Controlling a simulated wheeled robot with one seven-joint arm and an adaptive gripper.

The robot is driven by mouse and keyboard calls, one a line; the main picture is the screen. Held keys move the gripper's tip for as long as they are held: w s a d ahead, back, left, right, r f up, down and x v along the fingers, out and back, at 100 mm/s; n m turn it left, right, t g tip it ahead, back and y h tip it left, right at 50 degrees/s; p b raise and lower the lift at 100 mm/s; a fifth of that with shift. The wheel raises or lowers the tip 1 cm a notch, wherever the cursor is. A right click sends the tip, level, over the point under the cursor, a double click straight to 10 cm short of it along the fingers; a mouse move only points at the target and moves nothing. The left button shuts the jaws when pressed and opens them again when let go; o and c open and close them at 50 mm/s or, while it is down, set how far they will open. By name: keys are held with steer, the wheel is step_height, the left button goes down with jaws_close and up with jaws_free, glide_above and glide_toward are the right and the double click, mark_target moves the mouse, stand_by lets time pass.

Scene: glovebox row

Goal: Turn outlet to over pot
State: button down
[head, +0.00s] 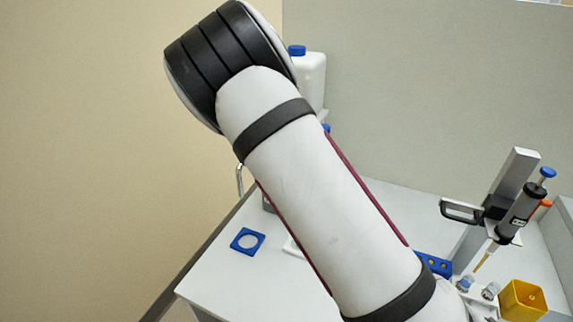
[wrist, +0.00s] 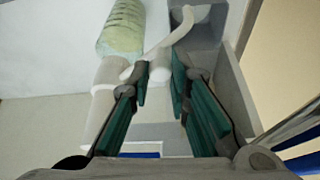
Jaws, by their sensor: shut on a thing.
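My gripper (wrist: 162,68) shows in the wrist view, its two green-padded fingers on either side of a thin white curved piece (wrist: 160,47), which looks like the outlet. The fingers are shut on this piece, though a gap shows between the pads lower down. The piece runs from a white body (wrist: 103,82) at lower left up to a hooked end at upper right. A pale green ribbed cylinder (wrist: 121,28) adjoins that body. In the head view my arm hides the gripper and the outlet. I cannot make out a pot for certain in either view.
In the head view a blue square frame (head: 248,241) lies on the white bench (head: 215,270). A white blue-capped bottle (head: 312,80) stands behind my arm. A pipette (head: 522,212) on a stand and a yellow box (head: 522,300) are at right. The bench's left part is mostly clear.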

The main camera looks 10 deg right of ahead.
steer(key=c, duration=1.5)
jaws_free()
steer(key=v, duration=1.2)
